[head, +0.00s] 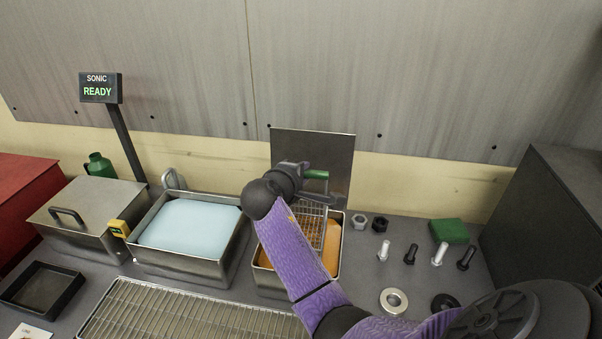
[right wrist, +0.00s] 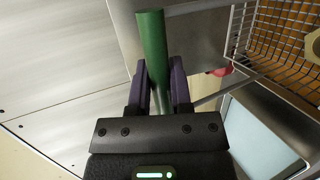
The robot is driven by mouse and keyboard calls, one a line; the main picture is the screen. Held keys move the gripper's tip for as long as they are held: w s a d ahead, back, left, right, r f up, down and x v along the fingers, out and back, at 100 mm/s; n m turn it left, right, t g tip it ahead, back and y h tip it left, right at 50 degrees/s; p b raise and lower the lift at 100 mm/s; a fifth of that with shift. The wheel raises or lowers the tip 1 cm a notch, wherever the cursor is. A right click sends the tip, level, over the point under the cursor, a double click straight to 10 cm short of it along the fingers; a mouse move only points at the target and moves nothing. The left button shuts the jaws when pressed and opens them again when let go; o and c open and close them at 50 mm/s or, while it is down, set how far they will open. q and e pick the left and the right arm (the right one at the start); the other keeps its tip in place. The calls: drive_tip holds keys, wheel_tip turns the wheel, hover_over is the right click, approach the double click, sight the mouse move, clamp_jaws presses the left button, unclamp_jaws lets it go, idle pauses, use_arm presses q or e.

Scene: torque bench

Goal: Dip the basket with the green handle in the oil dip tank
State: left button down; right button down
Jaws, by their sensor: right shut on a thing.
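My right gripper (head: 312,178) is shut on the green handle (head: 316,174) of the wire basket. In the right wrist view the handle (right wrist: 153,48) stands between the two fingers (right wrist: 159,92). The wire basket (head: 308,222) is at the oil dip tank (head: 272,284), a steel tank with orange oil; my arm hides part of both. In the right wrist view orange shows through the basket's mesh (right wrist: 282,42). I cannot tell how deep the basket sits relative to the oil. My left gripper is not in view.
A steel tank (head: 232,262) with pale blue liquid stands left of the oil tank, beside a lidded steel box (head: 85,205). An upright metal panel (head: 330,150) is behind the oil tank. A wire rack (head: 180,315) lies in front. Bolts and nuts (head: 438,252) lie at right.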

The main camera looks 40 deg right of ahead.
wheel_tip(320, 180, down, 10)
drive_tip(key=b, duration=0.5)
drive_tip(key=shift+f, duration=0.15)
idle(1.4)
idle(1.8)
